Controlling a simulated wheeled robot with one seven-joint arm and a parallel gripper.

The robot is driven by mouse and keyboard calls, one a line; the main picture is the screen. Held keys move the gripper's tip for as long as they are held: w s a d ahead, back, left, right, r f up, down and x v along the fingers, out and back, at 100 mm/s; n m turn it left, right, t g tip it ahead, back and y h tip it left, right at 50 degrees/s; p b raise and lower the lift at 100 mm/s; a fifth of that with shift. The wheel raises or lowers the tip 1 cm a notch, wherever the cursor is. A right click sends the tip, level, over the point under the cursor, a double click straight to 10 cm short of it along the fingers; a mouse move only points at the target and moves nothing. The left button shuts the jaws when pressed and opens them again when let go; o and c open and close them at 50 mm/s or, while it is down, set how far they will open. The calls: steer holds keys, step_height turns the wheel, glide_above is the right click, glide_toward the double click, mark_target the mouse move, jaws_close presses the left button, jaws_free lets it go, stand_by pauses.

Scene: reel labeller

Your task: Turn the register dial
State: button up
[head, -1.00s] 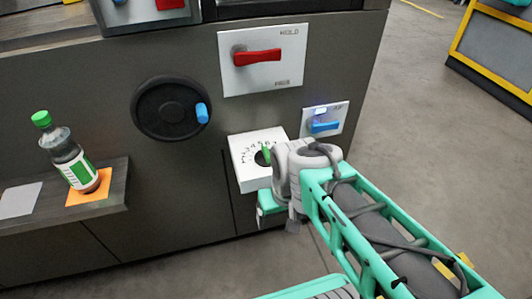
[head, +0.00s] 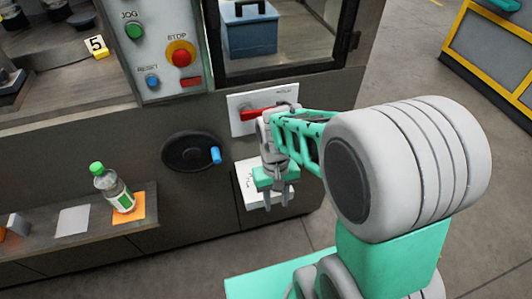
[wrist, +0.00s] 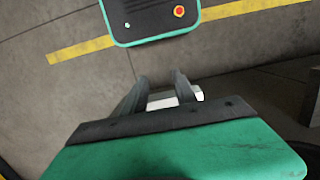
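The register dial is on a white box (head: 247,182) on the dark machine front. In the head view my gripper and wrist cover most of its face, and its green pointer is hidden. My gripper (head: 277,204) hangs in front of the box with its fingers pointing down. The two fingers stand apart with nothing seen between their tips, also in the wrist view (wrist: 160,77). A small white piece, probably the box, shows behind the fingers in the wrist view. I cannot tell whether the fingers touch it.
A red lever (head: 257,113) sits on a plate just above, partly behind my arm. A black handwheel (head: 188,151) with a blue knob is to the left. A bottle (head: 112,187) stands on an orange square on the shelf.

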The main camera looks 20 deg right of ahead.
steer(key=w, duration=0.4)
steer(key=w+r, duration=0.1)
steer(key=w, duration=0.1)
steer(key=shift+t, duration=0.7)
steer(key=w, duration=0.1)
steer(key=w+r, duration=0.1)
steer(key=w, duration=0.1)
steer(key=w+r, duration=0.1)
steer(key=w, duration=0.1)
steer(key=shift+d+r, duration=0.1)
steer(key=shift+r, duration=0.15)
steer(key=shift+w+f, duration=0.15)
steer(key=shift+w, duration=0.05)
step_height(320, 180, down, 7)
steer(key=shift+f+b, duration=0.1)
steer(key=shift+b, duration=0.3)
steer(key=shift+c, duration=0.4)
jaws_close()
